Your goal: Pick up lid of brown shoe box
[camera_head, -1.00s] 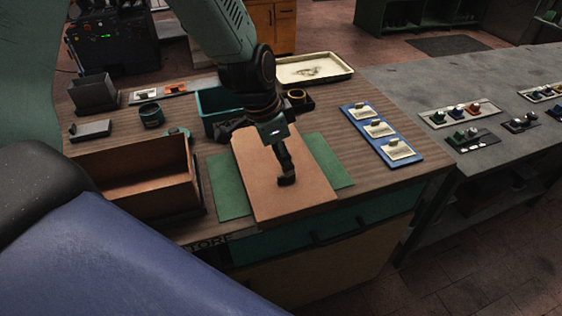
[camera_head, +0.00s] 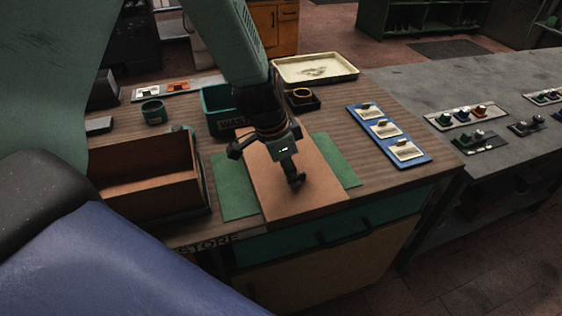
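The brown lid (camera_head: 309,197) lies flat on a green mat (camera_head: 236,200) on the wooden bench. An open brown shoe box (camera_head: 150,190) stands to its left. My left gripper (camera_head: 267,166) is over the lid with its fingers spread wide, one near the lid's left edge and one over its middle. It hides the lid's back part. I cannot tell whether a fingertip touches the lid. Nothing shows between the fingers. My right gripper is not in view.
A teal bin (camera_head: 219,98) and a dark tray with a brown ring (camera_head: 302,97) stand behind the lid. A cream tray (camera_head: 314,68) is at the back. A blue board with cards (camera_head: 388,134) lies right.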

